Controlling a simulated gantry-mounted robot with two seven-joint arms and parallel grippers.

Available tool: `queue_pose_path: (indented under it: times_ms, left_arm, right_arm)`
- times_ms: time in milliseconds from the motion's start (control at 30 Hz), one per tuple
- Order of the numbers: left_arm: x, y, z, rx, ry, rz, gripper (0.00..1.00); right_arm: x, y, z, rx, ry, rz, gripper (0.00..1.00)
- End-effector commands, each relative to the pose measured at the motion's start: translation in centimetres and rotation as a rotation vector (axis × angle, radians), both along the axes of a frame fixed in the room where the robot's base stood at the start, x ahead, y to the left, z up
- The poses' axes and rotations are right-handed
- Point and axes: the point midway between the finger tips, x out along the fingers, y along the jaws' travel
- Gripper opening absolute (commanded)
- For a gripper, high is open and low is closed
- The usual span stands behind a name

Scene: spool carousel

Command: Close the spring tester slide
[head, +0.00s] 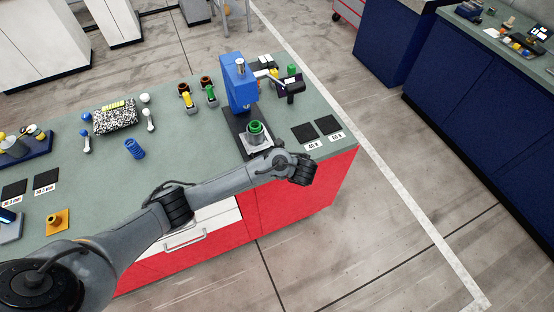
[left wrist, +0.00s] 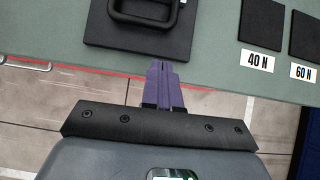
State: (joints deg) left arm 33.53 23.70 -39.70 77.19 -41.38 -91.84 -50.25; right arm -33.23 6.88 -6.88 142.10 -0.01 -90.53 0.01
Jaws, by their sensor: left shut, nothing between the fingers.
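The spring tester is a blue column (head: 239,88) on a dark base at the right part of the bench. A light slide plate (head: 256,147) with a green spring (head: 256,128) on it sticks out at the front. In the left wrist view a dark plate (left wrist: 105,33) with a black loop handle (left wrist: 120,14) shows at the top. My left gripper (left wrist: 159,66) has its purple fingers shut and empty, with the tips just in front of the plate's near edge; I cannot tell whether they touch. In the head view my left wrist hides the fingers. My right gripper is not in view.
Two black pads marked 40 N (head: 304,133) and 60 N (head: 328,124) lie right of the tester. A blue spring (head: 134,148), a speckled box (head: 115,118) and several small parts stand to the left. The red bench front (head: 300,205) drops off below my arm.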

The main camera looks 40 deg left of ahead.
Motion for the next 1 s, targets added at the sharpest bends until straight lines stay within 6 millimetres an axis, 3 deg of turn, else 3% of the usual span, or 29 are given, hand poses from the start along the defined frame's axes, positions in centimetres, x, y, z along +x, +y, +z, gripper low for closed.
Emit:
queue_pose_path:
  times_ms: [33,300,867,1000]
  left_arm:
    - [0.3,0.6,-0.8,0.003,0.000,0.001,0.00]
    - [1.8,3.2,-1.3,0.002,-0.001,0.001,0.00]
    - [2.2,4.0,-1.5,0.001,-0.001,0.001,0.00]
    - [3.2,5.7,-1.7,0.003,-0.002,0.004,0.00]
  right_arm:
    - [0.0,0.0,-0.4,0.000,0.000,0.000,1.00]
    - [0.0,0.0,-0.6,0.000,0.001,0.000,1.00]
    - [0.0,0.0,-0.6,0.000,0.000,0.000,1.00]
    - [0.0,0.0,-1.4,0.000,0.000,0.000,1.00]
